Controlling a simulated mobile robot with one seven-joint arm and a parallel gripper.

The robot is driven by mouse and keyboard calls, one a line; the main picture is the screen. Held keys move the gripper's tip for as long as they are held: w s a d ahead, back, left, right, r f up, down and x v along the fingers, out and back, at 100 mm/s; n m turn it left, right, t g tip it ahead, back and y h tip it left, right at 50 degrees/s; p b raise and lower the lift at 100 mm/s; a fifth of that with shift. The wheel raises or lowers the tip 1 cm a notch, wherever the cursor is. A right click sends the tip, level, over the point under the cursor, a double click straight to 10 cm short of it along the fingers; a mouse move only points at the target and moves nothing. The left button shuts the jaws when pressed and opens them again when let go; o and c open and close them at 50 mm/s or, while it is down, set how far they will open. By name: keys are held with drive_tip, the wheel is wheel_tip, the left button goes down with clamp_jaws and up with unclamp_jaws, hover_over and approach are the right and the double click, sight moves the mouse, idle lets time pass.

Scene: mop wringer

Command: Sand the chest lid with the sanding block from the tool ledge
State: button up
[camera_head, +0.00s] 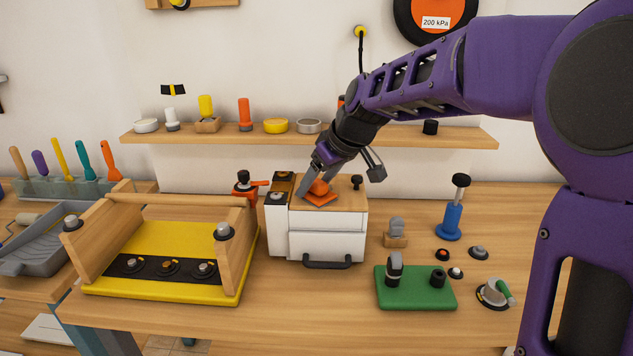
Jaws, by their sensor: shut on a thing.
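The chest (320,229) is a white box with a wooden lid (347,193) and a dark handle at its front. It stands in the middle of the workbench. An orange sanding block (320,197) with a rounded grip is on the lid, left of its middle. My gripper (316,186) comes down from the upper right and is shut on the block's grip. The block looks in contact with the lid. The fingers partly hide the grip. The tool ledge (465,137) runs along the wall behind.
A small dark knob (357,182) stands at the lid's right rear. An orange-red clamp-like fitting (247,188) is behind left. A yellow-based wooden tray (165,243) stands left, and a green block (417,288) with a black-and-grey knob stands right. A blue post (452,220) stands farther right.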

drive_tip(key=shift+w+r+p, duration=0.15)
drive_tip(key=shift+w+p, duration=0.8)
drive_tip(key=shift+w, duration=0.9)
drive_tip(key=shift+w+p, duration=0.3)
drive_tip(key=shift+w, duration=0.45)
drive_tip(key=shift+w+p, duration=0.5)
drive_tip(key=shift+w, duration=0.15)
drive_tip(key=shift+w+p, duration=0.35)
drive_tip(key=shift+w, duration=0.35)
drive_tip(key=shift+s+f+b, duration=0.2)
drive_tip(key=shift+s+b, duration=0.9)
drive_tip(key=shift+s, duration=0.65)
drive_tip(key=shift+s+f+b, duration=0.15)
drive_tip(key=shift+s+b, duration=0.9)
drive_tip(key=shift+s, duration=0.65)
drive_tip(key=shift+s+r, duration=0.1)
drive_tip(key=shift+s, duration=0.7)
drive_tip(key=shift+r, duration=0.1)
